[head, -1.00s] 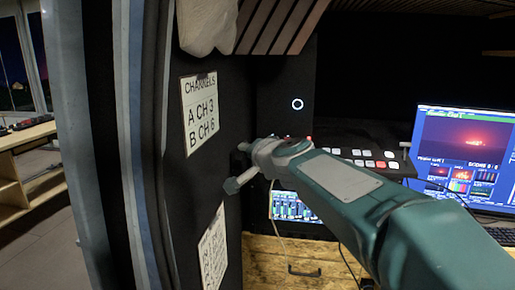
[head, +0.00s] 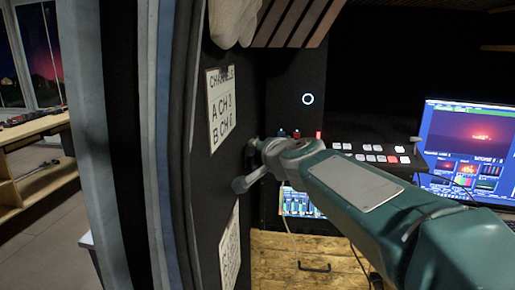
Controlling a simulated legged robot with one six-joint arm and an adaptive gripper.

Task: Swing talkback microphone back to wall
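My arm reaches in from the lower right, and its grey wrist (head: 285,155) is close to the black wall panel (head: 200,120) on the left. My gripper (head: 254,148) is mostly hidden beyond the wrist; only a small dark part shows beside the wall. I cannot make out its fingers or whether they hold anything. I cannot clearly pick out the talkback microphone; the wrist covers the area where the arm ends. A small red upright piece (head: 319,136) shows just behind the wrist, and I cannot tell what it belongs to.
A channel sign (head: 221,108) and a lower sheet (head: 230,250) are on the wall. A switcher panel (head: 372,153) and a monitor (head: 465,150) stand at the right. A small screen (head: 298,203) sits under the arm, above a wooden front (head: 290,262). Cables hang there.

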